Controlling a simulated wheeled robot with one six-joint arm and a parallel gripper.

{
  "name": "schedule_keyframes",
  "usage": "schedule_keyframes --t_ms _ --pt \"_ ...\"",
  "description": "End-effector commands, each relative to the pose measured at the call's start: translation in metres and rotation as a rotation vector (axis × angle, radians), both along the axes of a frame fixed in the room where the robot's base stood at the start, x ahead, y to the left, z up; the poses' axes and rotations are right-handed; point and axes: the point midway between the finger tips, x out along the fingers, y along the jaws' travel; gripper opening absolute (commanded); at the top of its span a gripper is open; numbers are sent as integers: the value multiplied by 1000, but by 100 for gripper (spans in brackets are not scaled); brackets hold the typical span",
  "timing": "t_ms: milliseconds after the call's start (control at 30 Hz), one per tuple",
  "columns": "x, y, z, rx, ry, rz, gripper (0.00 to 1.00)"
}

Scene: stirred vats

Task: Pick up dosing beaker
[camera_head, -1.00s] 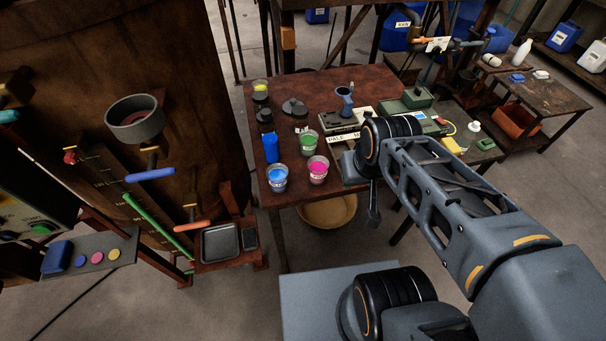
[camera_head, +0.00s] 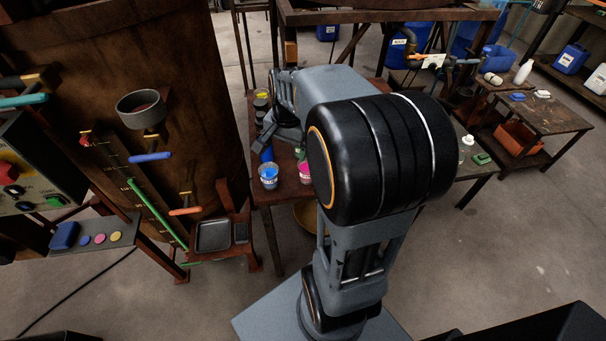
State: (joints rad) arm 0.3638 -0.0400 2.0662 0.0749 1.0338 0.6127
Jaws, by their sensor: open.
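Several small cups stand on the brown table (camera_head: 262,198); I cannot tell which one is the dosing beaker. A clear cup with blue contents (camera_head: 268,176) stands near the table's front left. A cup with pink contents (camera_head: 305,173) is to its right, partly covered by my arm. A yellow-topped cup (camera_head: 262,95) is at the back left. The green cup is almost fully hidden behind my arm. My gripper (camera_head: 268,138) is over the table's left part, beside the blue bottle (camera_head: 266,155), small and partly hidden. It is open, and I see nothing held in it.
A rusty vat (camera_head: 190,90) with a grey cup-shaped holder (camera_head: 141,108) and coloured handles stands close to the table's left. A black tray (camera_head: 213,236) sits low on a stand. My arm hides most of the tabletop.

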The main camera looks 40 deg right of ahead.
Motion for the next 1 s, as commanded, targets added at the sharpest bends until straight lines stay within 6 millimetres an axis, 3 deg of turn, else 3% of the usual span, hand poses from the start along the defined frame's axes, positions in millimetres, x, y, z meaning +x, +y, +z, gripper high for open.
schedule_keyframes --t_ms 33,100,333,467,733,1000 --pt "8 -21 -6 25 31 -117 93" --pt "16 -43 -13 54 60 -259 93" --pt "26 -90 -35 110 126 -552 93" --pt "27 -97 -54 121 141 -606 93" --pt "27 -92 -101 122 141 -611 93" --pt "28 -89 -122 120 138 -609 93"
